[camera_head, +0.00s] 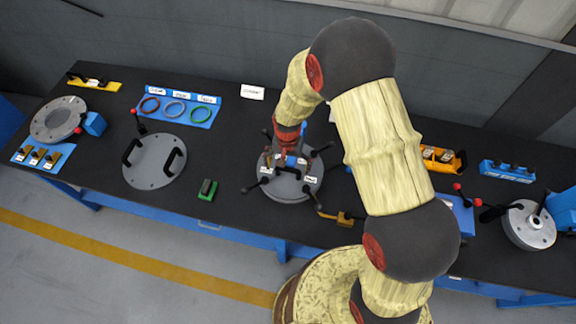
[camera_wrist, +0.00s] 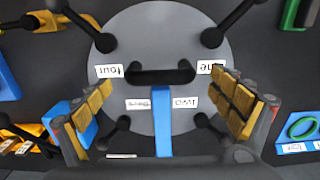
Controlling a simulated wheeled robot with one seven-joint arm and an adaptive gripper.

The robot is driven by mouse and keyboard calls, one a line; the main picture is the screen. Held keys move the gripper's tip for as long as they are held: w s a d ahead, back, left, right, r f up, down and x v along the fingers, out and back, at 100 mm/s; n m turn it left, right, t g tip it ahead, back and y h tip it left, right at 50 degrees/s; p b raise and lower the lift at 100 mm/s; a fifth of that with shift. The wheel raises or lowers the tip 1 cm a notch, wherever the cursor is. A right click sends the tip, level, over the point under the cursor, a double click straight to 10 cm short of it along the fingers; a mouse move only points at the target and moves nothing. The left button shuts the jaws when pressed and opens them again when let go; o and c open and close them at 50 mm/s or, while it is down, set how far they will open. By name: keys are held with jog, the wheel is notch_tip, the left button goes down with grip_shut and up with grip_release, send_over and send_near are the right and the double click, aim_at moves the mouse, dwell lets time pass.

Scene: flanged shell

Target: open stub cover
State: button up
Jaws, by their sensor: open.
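The stub cover (camera_head: 288,188) is a round grey disc at the middle of the bench. In the wrist view the cover (camera_wrist: 160,35) has a black bar handle (camera_wrist: 160,75) across it, labels one to four, and black ball-ended levers around its rim. A blue bar (camera_wrist: 161,125) runs from near the handle toward my wrist. My gripper (camera_wrist: 162,95) is open above the cover. Its two padded fingers stand apart on either side, with the handle's length lying across between them, not gripped. In the head view my gripper (camera_head: 290,145) partly hides the cover.
To the left lie a grey plate with two handles (camera_head: 155,162), a flanged ring (camera_head: 58,120), a blue tray of coloured rings (camera_head: 178,107) and a small green block (camera_head: 207,190). At right are an orange tray (camera_head: 440,158), a blue rack (camera_head: 507,171) and another flanged part (camera_head: 528,226).

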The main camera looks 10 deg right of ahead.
jog(key=c, duration=1.7)
